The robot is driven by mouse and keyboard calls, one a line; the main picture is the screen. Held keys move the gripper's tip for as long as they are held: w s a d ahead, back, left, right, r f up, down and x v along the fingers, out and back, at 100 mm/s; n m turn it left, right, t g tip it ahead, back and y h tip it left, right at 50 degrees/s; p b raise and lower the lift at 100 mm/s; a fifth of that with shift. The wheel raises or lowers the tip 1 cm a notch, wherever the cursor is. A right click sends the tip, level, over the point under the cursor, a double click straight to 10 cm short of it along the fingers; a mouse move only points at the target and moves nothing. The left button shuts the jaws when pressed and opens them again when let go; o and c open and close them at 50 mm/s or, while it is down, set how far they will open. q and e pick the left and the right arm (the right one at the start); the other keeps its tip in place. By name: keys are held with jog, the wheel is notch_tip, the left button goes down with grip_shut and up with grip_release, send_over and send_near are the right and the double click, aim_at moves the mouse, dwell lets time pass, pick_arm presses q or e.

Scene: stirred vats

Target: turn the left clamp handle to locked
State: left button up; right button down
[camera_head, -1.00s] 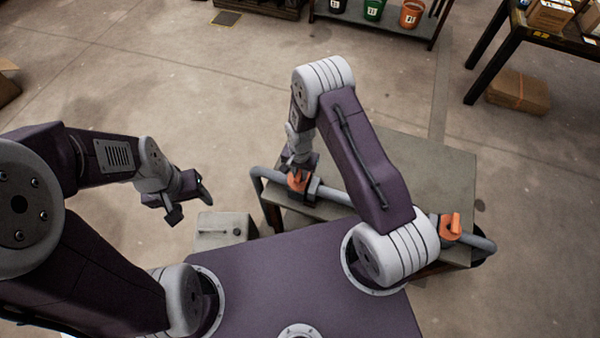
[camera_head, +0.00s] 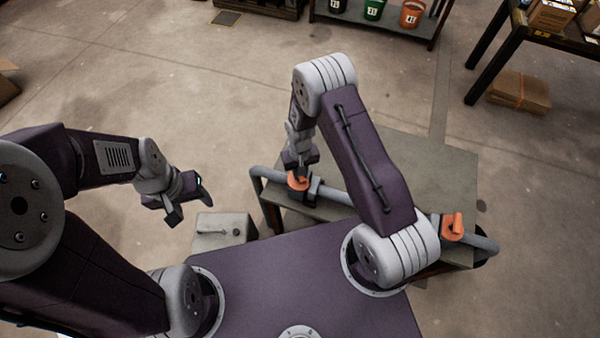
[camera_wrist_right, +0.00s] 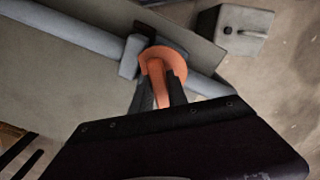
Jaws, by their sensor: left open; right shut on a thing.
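The left clamp handle (camera_head: 298,182) is orange and sits on a grey pipe at the near left of a table. It also shows in the right wrist view (camera_wrist_right: 157,63), where its lever lies between the fingers. My right gripper (camera_head: 299,168) is shut on this handle from above; in the wrist view its dark fingers (camera_wrist_right: 160,100) flank the lever. The arm and gripper hide part of the handle in the head view. My left gripper (camera_head: 187,202) is open and empty, held out to the left, apart from the table.
A second orange clamp handle (camera_head: 453,226) is on the same grey pipe (camera_head: 335,194) at the right. The grey-green table (camera_head: 440,165) is otherwise bare. A grey box (camera_head: 222,228) stands left of the table. Open floor lies behind; a shelf with buckets (camera_head: 412,14) is far off.

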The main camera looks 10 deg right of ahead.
jog(key=n, duration=0.5)
jog(key=shift+n+b, duration=0.3)
jog(key=shift+b, duration=0.05)
jog(key=n, duration=0.4)
jog(key=shift+r+n, duration=0.1)
jog(key=shift+n, duration=0.3)
jog(key=shift+w, duration=0.1)
jog(key=c, duration=1.3)
grip_release()
notch_tip(320, 180, up, 9)
jog(key=shift+r+b, duration=0.1)
jog(key=shift+b, duration=0.4)
